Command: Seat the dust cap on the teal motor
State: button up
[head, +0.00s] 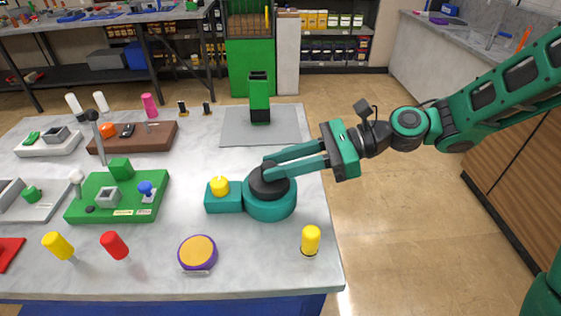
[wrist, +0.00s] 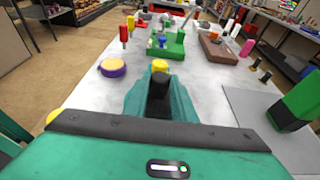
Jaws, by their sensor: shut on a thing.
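The teal motor (head: 270,208) stands on the table near its right side, with a low teal block (head: 224,202) joined on its left that carries a yellow knob (head: 220,186). A black piece, which looks like the dust cap (head: 268,187), is at the top of the round motor body. My gripper (head: 270,169) comes in from the right, and its teal fingers are shut on this cap's upper part. The wrist view shows the black cap (wrist: 160,88) between the fingers. The fingers hide part of its rim, so I cannot tell whether it is fully down.
A yellow peg (head: 310,240) stands right of the motor, and a purple-and-orange disc (head: 197,252) lies at front left. A green board with fittings (head: 140,205) lies left. A grey mat (head: 235,130) with a green block (head: 259,98) is behind. Bare table surrounds the motor.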

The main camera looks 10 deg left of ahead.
dwell(0.3)
jog(key=o, duration=1.1)
notch_tip(320, 180, up, 9)
dwell(0.9)
